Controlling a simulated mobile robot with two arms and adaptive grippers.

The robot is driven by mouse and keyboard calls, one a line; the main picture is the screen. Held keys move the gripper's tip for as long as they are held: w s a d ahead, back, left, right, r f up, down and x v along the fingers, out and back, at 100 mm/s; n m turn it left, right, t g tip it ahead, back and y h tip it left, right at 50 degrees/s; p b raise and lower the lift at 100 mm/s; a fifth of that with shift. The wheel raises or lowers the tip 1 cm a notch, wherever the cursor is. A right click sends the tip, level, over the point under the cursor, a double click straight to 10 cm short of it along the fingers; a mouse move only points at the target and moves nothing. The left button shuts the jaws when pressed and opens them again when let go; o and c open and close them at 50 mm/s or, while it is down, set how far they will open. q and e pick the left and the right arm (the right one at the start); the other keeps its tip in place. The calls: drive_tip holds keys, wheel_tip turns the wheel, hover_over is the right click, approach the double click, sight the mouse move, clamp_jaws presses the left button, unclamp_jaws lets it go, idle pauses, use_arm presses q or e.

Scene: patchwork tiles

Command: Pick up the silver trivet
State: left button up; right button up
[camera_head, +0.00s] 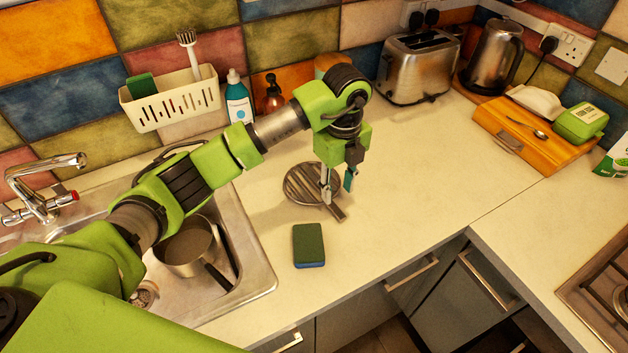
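The silver trivet (301,184) lies flat on the pale worktop, right of the sink. It is round and slatted, with a short handle pointing toward the front right. My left gripper (338,192) points down over the trivet's right side, near where the handle joins. Its two fingers are apart with a gap between them, and part of the trivet is hidden behind them. I cannot tell whether the fingertips touch the trivet. My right gripper is not in view.
A green and blue sponge (308,246) lies in front of the trivet. The sink (250,270) with a pan (187,248) is at left. Bottles, a toaster (419,68) and a kettle (494,57) stand along the wall. A wooden box (528,140) is at right. The worktop right of the trivet is clear.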

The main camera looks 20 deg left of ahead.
sight(334, 207)
use_arm(q)
drive_tip(key=shift+w+f, duration=0.2)
drive_tip(key=shift+f, duration=0.45)
drive_tip(key=f+p, duration=0.2)
drive_tip(key=s+f+p, duration=0.1)
drive_tip(key=f, duration=0.1)
drive_tip(key=shift+a, duration=0.25)
drive_tip(key=shift+w+f, duration=0.15)
drive_tip(key=shift+f, duration=0.25)
drive_tip(key=shift+r, duration=0.1)
clamp_jaws()
